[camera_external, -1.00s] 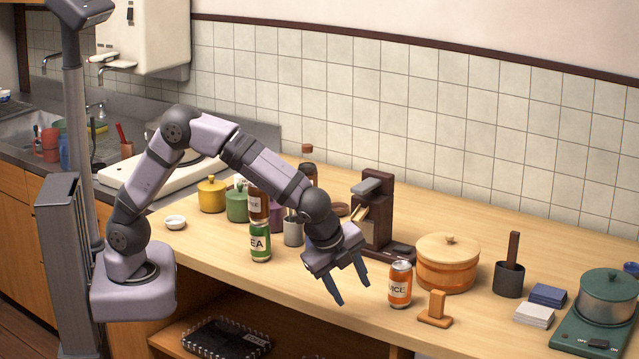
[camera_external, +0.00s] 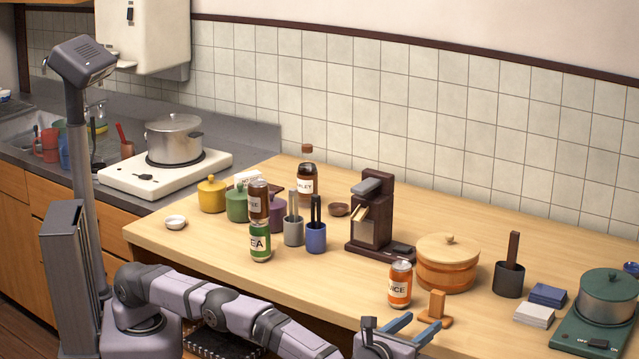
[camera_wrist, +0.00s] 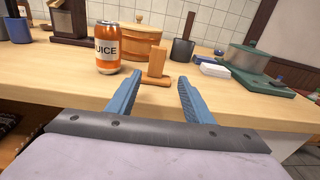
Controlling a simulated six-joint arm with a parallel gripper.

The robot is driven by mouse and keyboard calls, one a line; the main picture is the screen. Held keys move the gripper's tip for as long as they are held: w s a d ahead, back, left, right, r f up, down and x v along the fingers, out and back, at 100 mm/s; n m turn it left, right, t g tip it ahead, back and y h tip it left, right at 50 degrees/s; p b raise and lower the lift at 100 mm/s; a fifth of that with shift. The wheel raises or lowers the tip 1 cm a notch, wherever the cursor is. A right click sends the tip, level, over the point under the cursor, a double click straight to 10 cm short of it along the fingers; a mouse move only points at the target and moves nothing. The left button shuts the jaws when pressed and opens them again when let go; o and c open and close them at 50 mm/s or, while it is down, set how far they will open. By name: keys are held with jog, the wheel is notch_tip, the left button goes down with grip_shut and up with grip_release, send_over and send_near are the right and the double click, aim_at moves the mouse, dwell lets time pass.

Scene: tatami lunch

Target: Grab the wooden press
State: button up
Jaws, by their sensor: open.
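The wooden press (camera_external: 435,306) is a small orange-brown block with an upright handle on a flat base, standing near the front edge of the counter. It also shows in the wrist view (camera_wrist: 157,62), ahead of my fingers and roughly centred between them. My gripper (camera_external: 414,327) is low at the counter's front edge, its two blue fingers apart and empty, pointing toward the press. In the wrist view my gripper (camera_wrist: 154,92) has a clear gap between the fingertips, and the press stands beyond them. The external view partly hides the press's base behind a finger.
An orange juice can (camera_external: 400,285) stands just left of the press. A round wooden tub (camera_external: 447,264) is behind it. A dark cup (camera_external: 508,280) with a paddle and a white stack (camera_external: 534,314) are to the right. The counter edge (camera_wrist: 70,96) lies below my fingers.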

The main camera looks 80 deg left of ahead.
aim_at(440, 312)
jog(key=shift+y, duration=0.5)
jog(key=shift+p+x, duration=0.3)
jog(key=shift+x, duration=3.2)
jog(key=shift+s+a+r, duration=0.15)
jog(key=c, duration=1.1)
